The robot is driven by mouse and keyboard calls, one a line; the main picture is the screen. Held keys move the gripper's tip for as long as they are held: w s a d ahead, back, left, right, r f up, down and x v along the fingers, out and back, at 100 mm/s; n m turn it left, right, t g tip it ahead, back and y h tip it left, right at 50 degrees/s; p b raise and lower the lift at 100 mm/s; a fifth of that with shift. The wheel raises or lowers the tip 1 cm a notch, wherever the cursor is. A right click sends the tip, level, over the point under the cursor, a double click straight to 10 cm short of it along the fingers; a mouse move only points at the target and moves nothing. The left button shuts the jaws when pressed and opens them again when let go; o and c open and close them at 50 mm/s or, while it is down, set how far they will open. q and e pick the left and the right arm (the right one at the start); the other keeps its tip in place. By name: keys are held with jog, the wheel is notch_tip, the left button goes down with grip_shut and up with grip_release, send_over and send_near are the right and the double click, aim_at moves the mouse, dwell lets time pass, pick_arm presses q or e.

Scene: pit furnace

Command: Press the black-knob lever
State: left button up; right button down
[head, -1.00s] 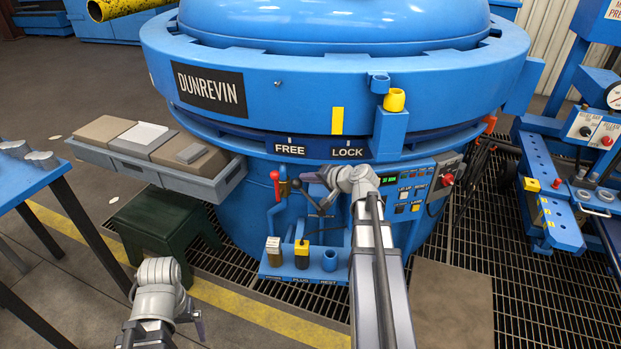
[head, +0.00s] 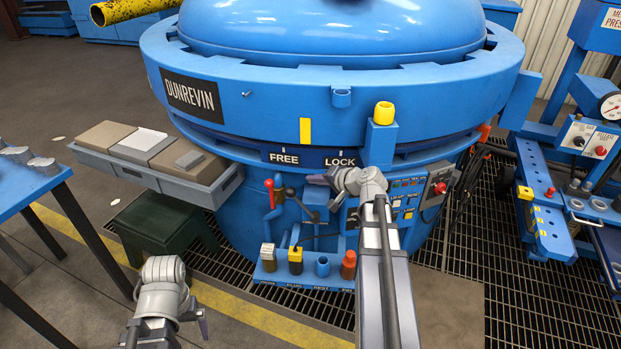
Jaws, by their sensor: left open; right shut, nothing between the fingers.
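The black-knob lever (head: 290,192) is small in the head view, on the front of the blue furnace, just right of a red-handled lever (head: 269,184). Its lower part is hard to tell from the dark fittings around it. My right gripper (head: 316,179) is shut and empty. In the picture it is just right of the black knob and above it; I cannot tell whether they touch. My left gripper (head: 203,320) is open, low at the left, well away from the levers. Its fingers are partly hidden by its wrist.
The furnace's collar (head: 430,115) carries a yellow mark (head: 306,131) between the FREE and LOCK labels. A blue rack (head: 275,276) with several holders is below the levers. A control panel (head: 408,190) is partly behind my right arm. A dark green step (head: 160,222) stands left.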

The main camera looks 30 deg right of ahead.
jog(key=p+v, duration=0.3)
jog(key=v, duration=0.5)
jog(key=shift+r+p, duration=0.3)
jog(key=shift+w, duration=0.1)
jog(key=s+a+f+n+g+y, duration=0.1)
jog(key=a+f+n+g, duration=0.3)
jog(key=a, duration=0.8)
jog(key=s+a+f+n+g+y, duration=0.1)
jog(key=s+a+f+n+g, duration=0.2)
jog(key=a, duration=0.8)
jog(key=s+a+f+n+g+h, duration=0.25)
jog(key=s+a+n, duration=0.2)
jog(key=a, duration=0.25)
jog(key=s+a+f+n+g+h, duration=0.2)
jog(key=s+a+n+g+h, duration=0.15)
jog(key=s+a, duration=0.25)
notch_tip(320, 180, up, 14)
jog(key=p, duration=1.4)
jog(key=shift+m+t, duration=0.3)
jog(key=shift+t, duration=0.1)
